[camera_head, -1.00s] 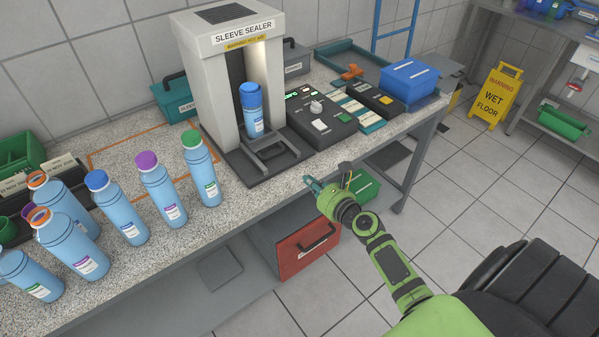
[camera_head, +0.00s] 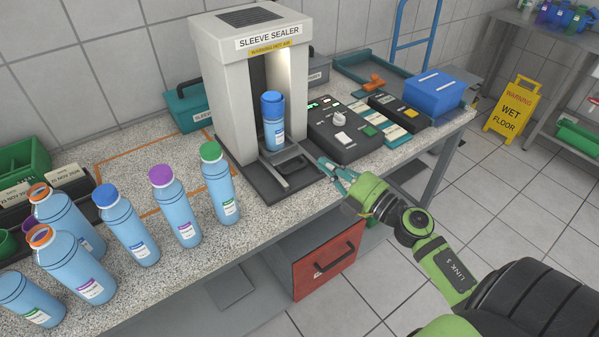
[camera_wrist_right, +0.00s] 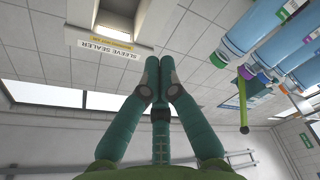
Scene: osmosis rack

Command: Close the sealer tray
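The sleeve sealer (camera_head: 217,85) stands on the speckled bench. Its dark sealer tray (camera_head: 291,171), with a bar handle at the front, sticks out from the opening. A blue-capped bottle (camera_head: 273,122) stands upright at the opening, over the tray. My right gripper (camera_head: 326,173) is just right of the tray's front end, over the bench's front edge; I cannot tell if it touches the tray. In the right wrist view its teal fingertips (camera_wrist_right: 160,67) meet with nothing visible between them. The sealer (camera_wrist_right: 108,42) shows beyond them. My left gripper is not in view.
Several blue bottles (camera_head: 176,207) stand on the bench to the left. A black control box (camera_head: 343,131) sits right of the sealer, with a blue box (camera_head: 434,93) farther right. A red drawer (camera_head: 328,259) is below the bench.

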